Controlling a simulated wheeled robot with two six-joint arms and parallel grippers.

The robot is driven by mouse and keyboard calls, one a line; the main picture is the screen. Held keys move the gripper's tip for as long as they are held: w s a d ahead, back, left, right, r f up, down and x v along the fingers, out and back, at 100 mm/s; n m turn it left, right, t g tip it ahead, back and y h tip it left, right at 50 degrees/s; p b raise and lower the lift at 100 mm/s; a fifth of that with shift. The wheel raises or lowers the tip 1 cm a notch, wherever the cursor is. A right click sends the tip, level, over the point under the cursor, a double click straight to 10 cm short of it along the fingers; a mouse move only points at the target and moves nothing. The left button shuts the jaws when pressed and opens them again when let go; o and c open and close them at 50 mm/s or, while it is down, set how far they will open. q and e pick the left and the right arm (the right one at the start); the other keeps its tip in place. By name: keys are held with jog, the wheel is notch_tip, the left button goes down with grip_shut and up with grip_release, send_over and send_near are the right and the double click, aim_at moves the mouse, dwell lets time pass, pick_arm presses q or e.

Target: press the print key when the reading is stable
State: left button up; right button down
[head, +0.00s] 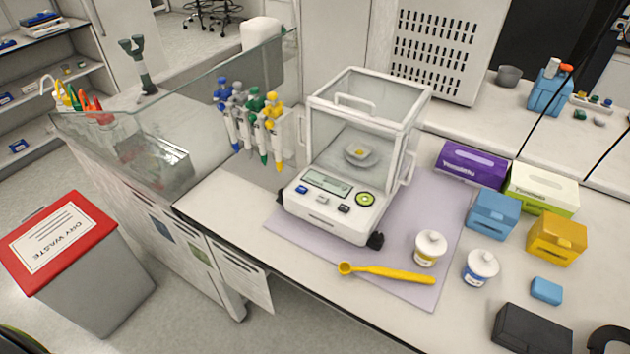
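A white analytical balance (330,215) with a glass draft shield (365,110) stands on a lilac mat (405,285). Its front panel has a grey display (327,182) with dark characters too small to read, so I cannot tell whether the reading is stable. Below the display are a blue key (302,189), a pale key (322,203) and a dark key (344,209). A round green button (365,199) is to their right. I cannot read which is the print key. A small dish (360,156) with something yellow sits inside the shield. Neither gripper is recognisable in view.
A yellow spatula (390,273) and two white-capped jars (429,249) (480,268) lie in front and right of the balance. Pipettes (250,125) hang to its left. Boxes (470,166) (557,238) stand right. A red-lidded waste bin (65,245) stands at left.

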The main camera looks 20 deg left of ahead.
pick_arm(q)
grip_shut()
dwell(0.5)
dwell(1.2)
